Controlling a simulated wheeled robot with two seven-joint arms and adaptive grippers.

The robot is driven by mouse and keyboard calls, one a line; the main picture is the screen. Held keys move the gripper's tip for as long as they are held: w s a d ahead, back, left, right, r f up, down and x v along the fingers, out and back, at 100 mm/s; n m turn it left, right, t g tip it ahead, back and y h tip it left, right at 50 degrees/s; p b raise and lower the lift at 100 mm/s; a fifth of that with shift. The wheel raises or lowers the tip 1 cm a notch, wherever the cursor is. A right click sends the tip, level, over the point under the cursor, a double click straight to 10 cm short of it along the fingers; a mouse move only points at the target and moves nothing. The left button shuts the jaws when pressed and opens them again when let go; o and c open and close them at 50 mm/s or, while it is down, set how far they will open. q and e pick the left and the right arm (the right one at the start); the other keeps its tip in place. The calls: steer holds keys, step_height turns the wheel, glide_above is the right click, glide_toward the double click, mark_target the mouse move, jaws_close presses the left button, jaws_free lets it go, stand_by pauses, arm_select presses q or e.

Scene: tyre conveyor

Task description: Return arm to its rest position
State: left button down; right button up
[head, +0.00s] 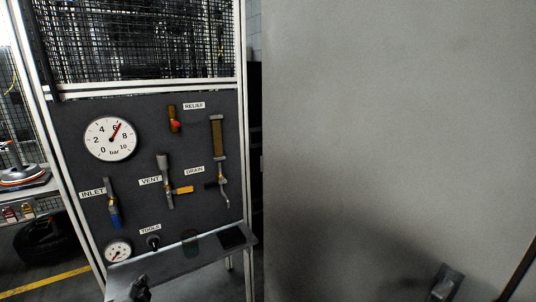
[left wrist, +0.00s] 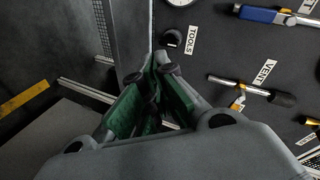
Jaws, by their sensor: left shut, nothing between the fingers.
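My left gripper (head: 140,290) shows small and dark at the bottom edge of the head view, in front of the shelf below the valve panel. In the left wrist view my left gripper (left wrist: 152,75) has its green-padded fingers drawn together, with nothing held. It is apart from the valves and gauges. The valve panel (head: 140,228) carries a large gauge (head: 109,139), a small gauge (head: 117,250), and INLET, VENT, DRAIN and RELIEF valves. I cannot make out my right gripper.
A shelf (head: 215,257) juts out under the panel and holds dark items. A large grey surface (head: 400,120) fills the right side, with a small grey block (head: 446,283) low on it. A tyre (head: 45,240) lies at the left near a yellow floor line (head: 45,283).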

arm_select(q)
steer(key=s+d+f+n+g+h, duration=0.3)
steer(key=s+d+f+g, duration=0.15)
steer(key=s+d, duration=0.55)
steer(key=s+d+f+n+g+h, duration=0.4)
steer(key=s+d, duration=0.4)
steer(key=s, duration=0.5)
step_height(320, 180, down, 32)
steer(key=s+g+y, duration=0.1)
steer(key=s+g, duration=0.1)
steer(key=s+a+f, duration=0.2)
steer(key=s+f, duration=0.8)
steer(key=s, duration=0.1)
steer(key=s+a+f+g, duration=0.1)
steer(key=s+a+f, duration=0.2)
steer(key=s+f, duration=0.6)
steer(key=shift+s+f+m+y, duration=0.3)
steer(key=shift+s+f+y, duration=0.1)
steer(key=shift+s, duration=0.7)
